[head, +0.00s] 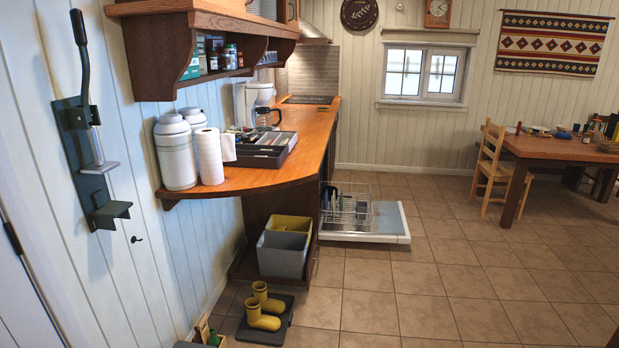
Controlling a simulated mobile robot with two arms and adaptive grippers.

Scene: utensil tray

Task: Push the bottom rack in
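The dishwasher door (388,225) is folded down flat, low over the floor, beyond the near end of the wooden counter. The bottom rack (357,207) is a wire basket pulled out over the door, with a few dark and pale items standing in it. The dishwasher's inside is hidden behind the counter's end. Neither of my grippers shows in the head view.
The wooden counter (240,178) carries a utensil tray (262,152), a paper towel roll (209,157) and canisters. Bins (281,254) and yellow boots (263,318) stand at its near end. A table (560,150) and chair (491,168) are at right. The tiled floor between is clear.

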